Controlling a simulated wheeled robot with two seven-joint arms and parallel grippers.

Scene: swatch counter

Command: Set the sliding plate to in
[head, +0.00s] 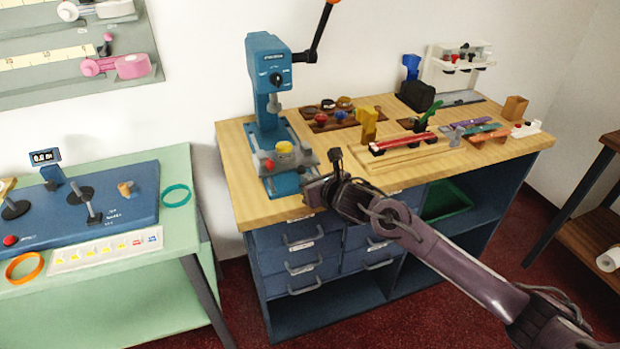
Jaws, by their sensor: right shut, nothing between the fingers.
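The sliding plate (297,158) is a grey block with a yellow round piece and a red knob on it. It sits on the blue base of the blue press (268,62), in front of the column and near the counter's left end. Bare blue base shows in front of it. My right gripper (308,190) is shut and empty, just to the front right of the plate, at the counter's front edge. Its fingertips are small and dark, and I cannot tell whether they touch the plate or base. My left gripper is not in view.
The press lever (319,32) rises to the upper right. Right of the press, the wooden counter (237,181) carries a dark tray (333,122), a yellow block (369,124) and several tools. A green table (178,238) with a blue panel stands at the left, across a gap.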

